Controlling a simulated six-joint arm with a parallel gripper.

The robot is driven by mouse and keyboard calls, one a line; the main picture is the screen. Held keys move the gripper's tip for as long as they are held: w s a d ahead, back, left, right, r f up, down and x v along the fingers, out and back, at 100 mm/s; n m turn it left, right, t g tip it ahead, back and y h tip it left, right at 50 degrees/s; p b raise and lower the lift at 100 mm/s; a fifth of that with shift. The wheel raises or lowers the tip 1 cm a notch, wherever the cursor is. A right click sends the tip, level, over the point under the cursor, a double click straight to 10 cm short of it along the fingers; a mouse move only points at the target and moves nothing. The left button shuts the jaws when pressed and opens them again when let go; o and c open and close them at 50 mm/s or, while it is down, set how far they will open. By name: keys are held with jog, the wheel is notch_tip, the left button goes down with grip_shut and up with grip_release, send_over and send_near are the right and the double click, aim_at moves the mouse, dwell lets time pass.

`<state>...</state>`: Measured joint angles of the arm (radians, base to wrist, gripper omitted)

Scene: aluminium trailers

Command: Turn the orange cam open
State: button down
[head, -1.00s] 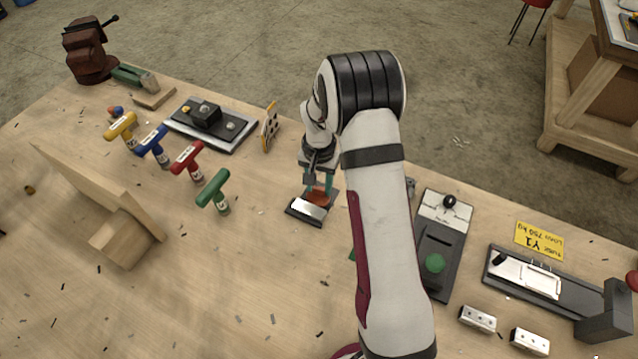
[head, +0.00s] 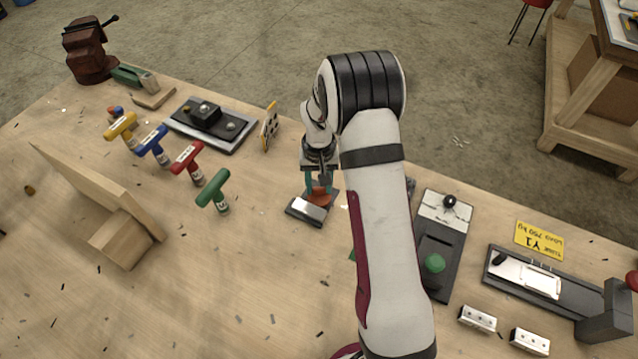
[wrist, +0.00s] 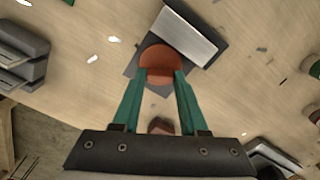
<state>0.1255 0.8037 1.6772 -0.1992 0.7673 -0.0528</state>
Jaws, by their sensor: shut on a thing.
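The orange cam (head: 321,199) sits on a small dark base with a silver block (head: 310,208) in front of it, near the middle of the table. In the wrist view the cam (wrist: 158,62) is a rounded orange piece beside the long silver block (wrist: 188,32). My gripper (head: 319,190) points down over the cam. Its two green fingers (wrist: 162,76) are shut on the cam's near part, one on each side. The cam's gripped edges are partly hidden by the fingertips.
Green (head: 213,192), red (head: 187,160), blue (head: 154,145) and yellow (head: 121,131) T-handles stand to the left. A yellow plate with holes (head: 269,127) stands behind left. Bare table lies in front.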

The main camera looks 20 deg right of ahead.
jog(key=n, duration=0.6)
jog(key=shift+n, duration=0.3)
jog(key=n, duration=0.5)
jog(key=shift+n, duration=0.4)
jog(key=shift+c, duration=2.2)
grip_release()
